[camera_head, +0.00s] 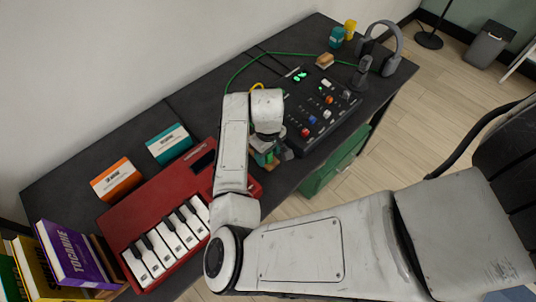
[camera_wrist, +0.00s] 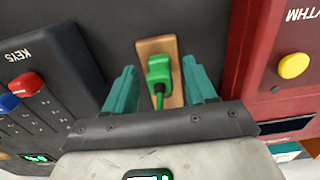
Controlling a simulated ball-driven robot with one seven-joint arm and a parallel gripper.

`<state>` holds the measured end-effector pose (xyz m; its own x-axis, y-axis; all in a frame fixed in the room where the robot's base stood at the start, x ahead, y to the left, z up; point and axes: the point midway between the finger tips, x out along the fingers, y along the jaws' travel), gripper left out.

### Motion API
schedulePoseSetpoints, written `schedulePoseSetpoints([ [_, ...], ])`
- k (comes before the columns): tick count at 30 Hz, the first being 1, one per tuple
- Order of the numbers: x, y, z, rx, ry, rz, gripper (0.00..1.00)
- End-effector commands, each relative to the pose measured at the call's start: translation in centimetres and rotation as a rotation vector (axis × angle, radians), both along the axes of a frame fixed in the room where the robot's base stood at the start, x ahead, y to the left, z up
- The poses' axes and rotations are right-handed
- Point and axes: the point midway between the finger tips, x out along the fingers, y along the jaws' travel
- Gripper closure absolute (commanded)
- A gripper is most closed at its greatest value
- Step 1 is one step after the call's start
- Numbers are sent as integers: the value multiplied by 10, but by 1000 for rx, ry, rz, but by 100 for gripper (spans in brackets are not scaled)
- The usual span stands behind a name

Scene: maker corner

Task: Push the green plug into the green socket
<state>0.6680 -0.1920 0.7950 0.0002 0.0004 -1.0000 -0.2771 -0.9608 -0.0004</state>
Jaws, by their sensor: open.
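The green plug (camera_wrist: 158,72), with its green cord, sits on a wooden block (camera_wrist: 168,46) in the wrist view, between the black mixer and the red keyboard. My gripper (camera_wrist: 159,66) is open, with one teal finger on each side of the plug and a gap on both sides. In the head view my gripper (camera_head: 265,157) is low between the keyboard and the mixer, and my arm hides much of the plug's spot. I cannot make out the green socket in either view.
The red keyboard (camera_head: 150,225) and the black mixer (camera_head: 318,108) flank my gripper. A green cable (camera_head: 270,54) arcs along the back of the dark table. Headphones (camera_head: 385,45), a small wooden block (camera_head: 324,61), boxes (camera_head: 117,180) and books (camera_head: 72,255) also stand there.

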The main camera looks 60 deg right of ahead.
Motion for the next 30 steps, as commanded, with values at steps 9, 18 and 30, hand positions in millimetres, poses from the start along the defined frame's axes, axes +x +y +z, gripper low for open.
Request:
schedulePoseSetpoints([
  [9,0,0,0,-1,0,0,56],
  [18,0,0,0,-1,0,0,85],
  [30,0,0,2,-1,0,1,97],
])
